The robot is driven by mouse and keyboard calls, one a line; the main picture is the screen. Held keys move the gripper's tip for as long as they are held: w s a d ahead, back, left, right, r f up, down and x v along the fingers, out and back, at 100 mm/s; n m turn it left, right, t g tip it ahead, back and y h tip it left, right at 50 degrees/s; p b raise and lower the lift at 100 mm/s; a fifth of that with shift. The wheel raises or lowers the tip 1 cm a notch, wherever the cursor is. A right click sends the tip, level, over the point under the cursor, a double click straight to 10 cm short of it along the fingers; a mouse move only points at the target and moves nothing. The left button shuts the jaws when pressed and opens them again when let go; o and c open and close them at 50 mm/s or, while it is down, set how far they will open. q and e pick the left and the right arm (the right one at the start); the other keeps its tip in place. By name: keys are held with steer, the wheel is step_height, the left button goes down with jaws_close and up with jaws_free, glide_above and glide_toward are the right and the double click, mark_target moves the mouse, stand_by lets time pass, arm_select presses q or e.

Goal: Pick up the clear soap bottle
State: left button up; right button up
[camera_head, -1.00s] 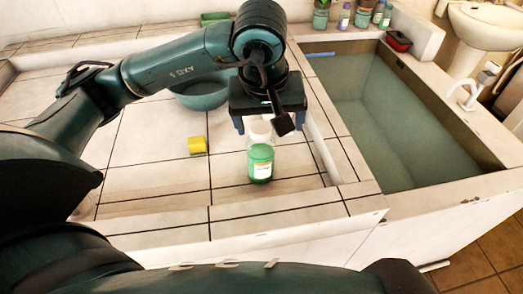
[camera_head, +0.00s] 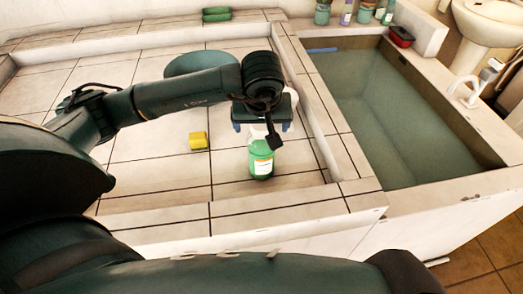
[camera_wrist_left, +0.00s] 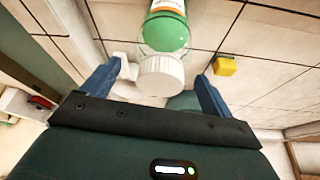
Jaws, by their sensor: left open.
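The clear soap bottle (camera_head: 261,161), with green liquid, a pale label and a white cap, stands upright on the tiled counter. In the left wrist view the bottle (camera_wrist_left: 166,30) is at the top centre, its white cap (camera_wrist_left: 160,75) toward me. My left gripper (camera_head: 260,128) is open just above the bottle, fingers pointing down. In the wrist view its two blue fingers (camera_wrist_left: 158,72) lie on either side of the cap, with a gap on each side. In the head view the gripper partly hides the cap. My right gripper is not in view.
A yellow sponge (camera_head: 199,141) lies left of the bottle. A teal basin (camera_head: 200,62) stands behind my arm. A raised ledge (camera_head: 318,110) separates the counter from the water-filled sink (camera_head: 385,125) at right. Green items (camera_head: 216,14) and several bottles sit at the back.

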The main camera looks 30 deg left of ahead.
arm_select(q)
steer(key=shift+x, duration=0.8)
steer(key=shift+c, duration=0.4)
steer(key=shift+r, duration=0.1)
steer(key=c, duration=1.7)
